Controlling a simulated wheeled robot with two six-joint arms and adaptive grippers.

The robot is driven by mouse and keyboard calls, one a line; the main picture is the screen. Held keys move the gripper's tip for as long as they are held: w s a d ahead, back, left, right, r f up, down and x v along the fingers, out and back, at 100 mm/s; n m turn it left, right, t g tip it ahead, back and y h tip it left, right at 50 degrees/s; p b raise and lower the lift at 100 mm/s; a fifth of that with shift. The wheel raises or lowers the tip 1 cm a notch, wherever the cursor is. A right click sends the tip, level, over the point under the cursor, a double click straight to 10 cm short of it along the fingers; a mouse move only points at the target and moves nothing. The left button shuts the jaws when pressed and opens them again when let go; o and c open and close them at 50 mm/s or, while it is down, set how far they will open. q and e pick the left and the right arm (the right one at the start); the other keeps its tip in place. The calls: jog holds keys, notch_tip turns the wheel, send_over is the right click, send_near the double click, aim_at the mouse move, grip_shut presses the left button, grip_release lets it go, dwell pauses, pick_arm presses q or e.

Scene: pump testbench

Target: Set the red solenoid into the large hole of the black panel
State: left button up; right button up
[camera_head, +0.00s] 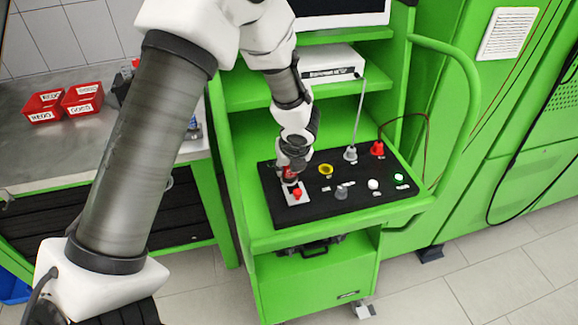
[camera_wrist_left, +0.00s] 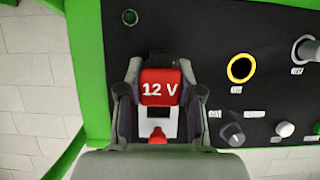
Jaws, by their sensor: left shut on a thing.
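The red solenoid (camera_wrist_left: 160,90), marked "12 V", is held between the two fingers of my left gripper (camera_wrist_left: 159,100). In the head view my left gripper (camera_head: 291,172) is low over the left part of the black panel (camera_head: 317,203), and only a little red of the solenoid shows there. In the wrist view the solenoid stands just beyond a white plate with a red switch (camera_wrist_left: 158,136). The solenoid and fingers cover the panel beneath, so I cannot tell whether it sits in a hole. A small round hole (camera_wrist_left: 130,17) shows in the panel's corner. My right gripper is out of view.
A yellow ring (camera_head: 325,169), a grey knob (camera_head: 341,192), a white knob (camera_head: 373,184) and a green button (camera_head: 399,177) are on the panel. A grey plug (camera_head: 350,153) and red plug (camera_head: 377,148) have cables rising. Red bins (camera_head: 83,98) stand on the left bench.

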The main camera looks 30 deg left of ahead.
pick_arm(q)
jog(key=shift+f+b, duration=0.4)
jog(key=shift+f, duration=0.1)
jog(key=shift+r, duration=0.1)
jog(key=o, duration=1)
jog(key=shift+o, duration=0.5)
jog(key=o, duration=0.3)
jog(key=shift+o, duration=0.2)
notch_tip(320, 180, up, 8)
jog(key=p, duration=0.7)
jog(key=shift+p, duration=0.4)
